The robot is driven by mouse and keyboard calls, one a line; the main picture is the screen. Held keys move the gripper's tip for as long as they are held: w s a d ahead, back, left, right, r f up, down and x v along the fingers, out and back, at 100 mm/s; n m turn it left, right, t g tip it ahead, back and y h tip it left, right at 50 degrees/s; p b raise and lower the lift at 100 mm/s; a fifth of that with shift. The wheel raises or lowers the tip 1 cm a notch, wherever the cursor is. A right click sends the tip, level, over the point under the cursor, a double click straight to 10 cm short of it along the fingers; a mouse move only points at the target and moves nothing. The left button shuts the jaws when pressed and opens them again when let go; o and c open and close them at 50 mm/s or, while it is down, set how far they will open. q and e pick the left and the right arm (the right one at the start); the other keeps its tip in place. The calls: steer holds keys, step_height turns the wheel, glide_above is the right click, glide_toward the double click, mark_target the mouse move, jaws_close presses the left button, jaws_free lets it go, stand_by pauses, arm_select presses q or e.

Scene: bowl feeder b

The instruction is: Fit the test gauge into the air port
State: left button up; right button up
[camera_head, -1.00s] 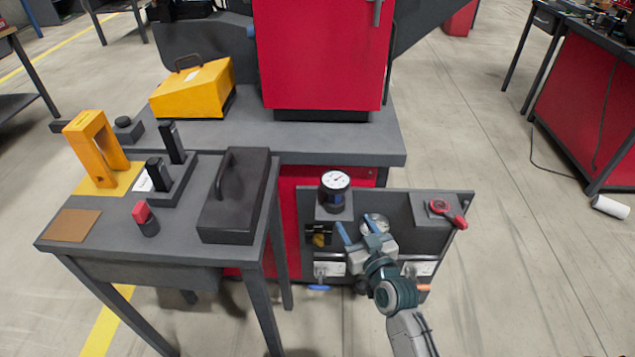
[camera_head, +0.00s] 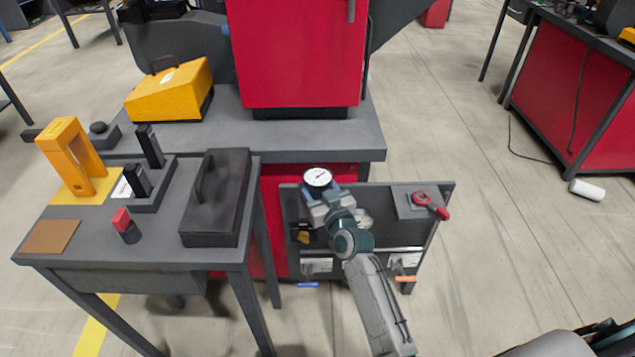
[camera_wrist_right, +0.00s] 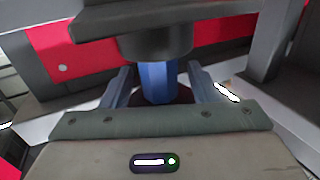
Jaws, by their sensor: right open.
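The test gauge (camera_head: 318,177) has a round white dial and stands at the top left of the dark panel (camera_head: 385,195). In the right wrist view its dark round body sits above a blue stem (camera_wrist_right: 157,82). My right gripper (camera_head: 327,192) is at the gauge, just below the dial. Its two fingers (camera_wrist_right: 160,78) stand open on either side of the blue stem, with gaps visible. The arm hides part of the panel. I cannot tell which fitting is the air port. My left gripper is not in view.
A red-handled part (camera_head: 430,204) sits at the panel's right. Left of it stands a table (camera_head: 85,262) with a black case (camera_head: 215,200), a yellow stand (camera_head: 72,150) and a red-topped part (camera_head: 125,225). A red cabinet (camera_head: 295,55) stands behind.

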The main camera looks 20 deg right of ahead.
steer(key=shift+c, duration=0.2)
steer(key=c, duration=1.1)
steer(key=shift+c, duration=0.2)
steer(key=shift+w+r, duration=0.1)
steer(key=shift+r, duration=0.1)
